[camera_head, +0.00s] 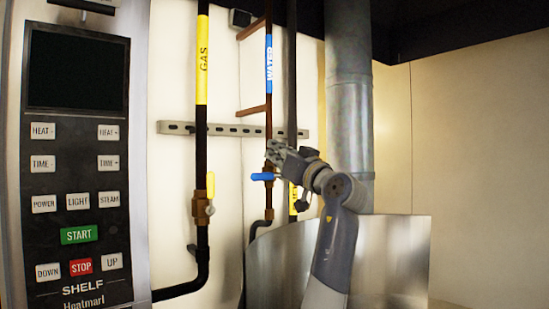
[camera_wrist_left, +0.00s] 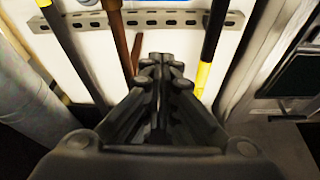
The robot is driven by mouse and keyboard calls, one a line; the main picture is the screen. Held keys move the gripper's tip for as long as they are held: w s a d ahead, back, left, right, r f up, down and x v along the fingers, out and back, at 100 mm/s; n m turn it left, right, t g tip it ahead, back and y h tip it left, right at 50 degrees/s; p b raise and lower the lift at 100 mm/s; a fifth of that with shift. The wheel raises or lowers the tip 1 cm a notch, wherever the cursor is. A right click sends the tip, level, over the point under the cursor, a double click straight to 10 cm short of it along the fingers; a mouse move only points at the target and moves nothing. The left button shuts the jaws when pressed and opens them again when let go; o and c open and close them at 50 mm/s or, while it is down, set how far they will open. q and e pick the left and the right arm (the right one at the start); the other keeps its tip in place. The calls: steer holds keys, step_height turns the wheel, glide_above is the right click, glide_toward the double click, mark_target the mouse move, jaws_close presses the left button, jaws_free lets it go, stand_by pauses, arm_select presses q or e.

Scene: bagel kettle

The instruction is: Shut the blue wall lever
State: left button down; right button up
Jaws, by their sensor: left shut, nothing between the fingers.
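The blue wall lever (camera_head: 263,177) sits on the copper water pipe, which bears a blue WATER label (camera_head: 269,64). The lever lies level and points left across the pipe. My left gripper (camera_head: 274,152) is shut and empty, just above the lever in the head view. I cannot tell whether it touches the lever. The left wrist view shows the closed fingers (camera_wrist_left: 158,65) in front of the pipes, with a blue patch at the top edge. My right gripper is in neither view.
A gas pipe with a yellow label (camera_head: 202,60) and a yellow valve handle (camera_head: 210,185) stands to the left. A slotted wall rail (camera_head: 228,130) runs behind the pipes. A control panel (camera_head: 78,150) is at far left. A grey duct (camera_head: 349,100) and metal sheet (camera_head: 400,250) are right.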

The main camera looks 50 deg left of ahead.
arm_select(q)
steer(key=b+v, duration=0.1)
steer(key=v, duration=0.6)
steer(key=shift+a+f+b, duration=0.15)
steer(key=shift+f+b, duration=0.15)
steer(key=shift+b, duration=0.05)
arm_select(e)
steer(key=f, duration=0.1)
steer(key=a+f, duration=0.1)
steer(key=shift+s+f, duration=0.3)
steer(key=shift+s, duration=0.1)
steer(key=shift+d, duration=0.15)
